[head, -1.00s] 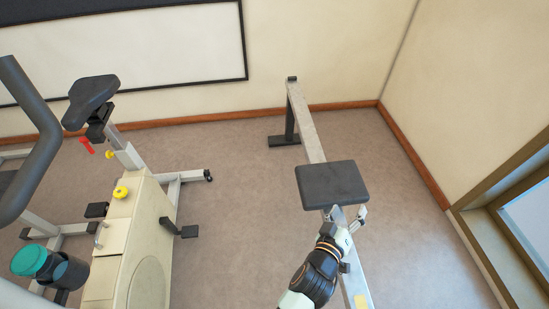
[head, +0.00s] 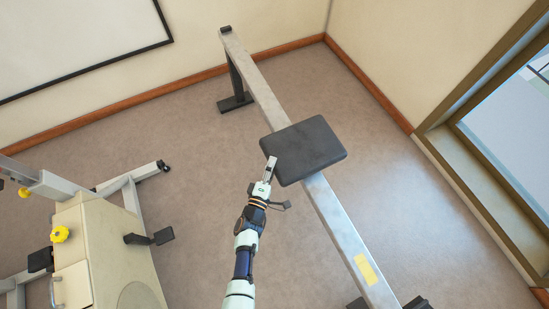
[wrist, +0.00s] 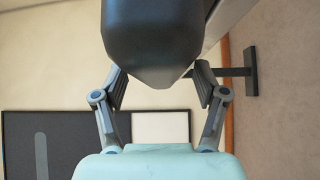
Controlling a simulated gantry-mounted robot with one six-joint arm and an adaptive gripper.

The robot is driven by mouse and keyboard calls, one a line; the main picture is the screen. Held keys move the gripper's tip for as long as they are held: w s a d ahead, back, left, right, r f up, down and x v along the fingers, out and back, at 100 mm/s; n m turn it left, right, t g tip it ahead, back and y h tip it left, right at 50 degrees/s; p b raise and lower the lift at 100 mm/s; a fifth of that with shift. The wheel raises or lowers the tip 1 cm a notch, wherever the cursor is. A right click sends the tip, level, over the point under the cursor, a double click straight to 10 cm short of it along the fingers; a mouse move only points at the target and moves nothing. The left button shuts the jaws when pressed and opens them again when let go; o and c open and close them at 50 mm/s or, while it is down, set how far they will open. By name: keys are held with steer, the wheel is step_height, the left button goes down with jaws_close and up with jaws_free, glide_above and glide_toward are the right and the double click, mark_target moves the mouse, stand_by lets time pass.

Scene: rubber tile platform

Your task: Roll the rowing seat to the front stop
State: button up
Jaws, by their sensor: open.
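The rowing seat (head: 303,148) is a flat dark pad on a long pale metal rail (head: 343,235), about midway along the part in view. A dark cap (head: 226,30) sits at the rail's far end. My gripper (head: 269,167) is at the seat's left edge in the head view. In the wrist view, the seat's dark edge (wrist: 153,40) lies between the spread fingers of my gripper (wrist: 160,84). The fingers are open, with the seat not clamped. Whether they touch it is unclear. The seat's underside and rollers are hidden.
A yellow patch (head: 366,269) marks the near part of the rail. An exercise bike (head: 105,250) stands at the left. A window (head: 505,125) is on the right wall.

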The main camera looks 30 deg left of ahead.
steer(key=w, duration=0.1)
steer(key=w+b, duration=0.1)
steer(key=w, duration=0.1)
steer(key=shift+w+a+f, duration=0.1)
steer(key=shift+w+a, duration=0.05)
steer(key=shift+a, duration=0.2)
steer(key=shift+w, duration=0.3)
steer(key=shift+r, duration=0.2)
jaws_close()
